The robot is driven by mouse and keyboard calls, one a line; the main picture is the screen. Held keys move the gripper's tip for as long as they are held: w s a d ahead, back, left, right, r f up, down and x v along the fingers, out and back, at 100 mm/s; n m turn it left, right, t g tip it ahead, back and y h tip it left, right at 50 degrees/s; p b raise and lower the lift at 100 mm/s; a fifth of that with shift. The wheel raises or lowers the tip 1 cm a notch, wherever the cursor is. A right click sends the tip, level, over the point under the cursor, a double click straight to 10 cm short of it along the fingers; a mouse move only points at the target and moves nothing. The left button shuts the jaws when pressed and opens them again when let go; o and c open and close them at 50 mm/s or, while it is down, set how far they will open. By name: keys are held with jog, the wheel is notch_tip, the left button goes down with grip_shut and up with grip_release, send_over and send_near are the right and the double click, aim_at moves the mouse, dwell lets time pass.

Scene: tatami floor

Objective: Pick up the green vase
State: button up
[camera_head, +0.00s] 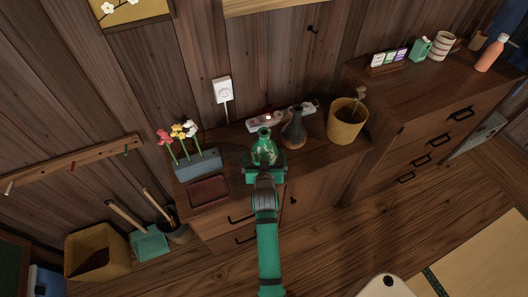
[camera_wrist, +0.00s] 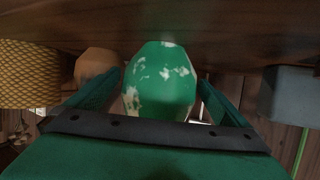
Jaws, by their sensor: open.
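The green vase (camera_head: 264,148) has pale blotches and stands on the low wooden cabinet in the head view. In the wrist view the green vase (camera_wrist: 160,80) fills the middle, between my two fingers. My gripper (camera_head: 264,166) reaches in from the front at the vase. In the wrist view my gripper (camera_wrist: 155,95) is open, with one finger on each side of the vase. A gap shows at the right finger; whether the left finger touches the vase I cannot tell. The vase's lower front is partly hidden by my gripper in the head view.
A dark vase (camera_head: 294,129) stands close right of the green vase, then a woven basket (camera_head: 346,122). A grey planter with flowers (camera_head: 198,165) and a brown tray (camera_head: 208,190) are left. A power strip (camera_head: 282,117) lies behind. A taller chest (camera_head: 430,115) stands right.

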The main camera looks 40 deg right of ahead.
jog(key=shift+w+d+f, duration=0.2)
jog(key=shift+w+d, duration=0.15)
jog(key=shift+w, duration=0.05)
jog(key=c, duration=1.5)
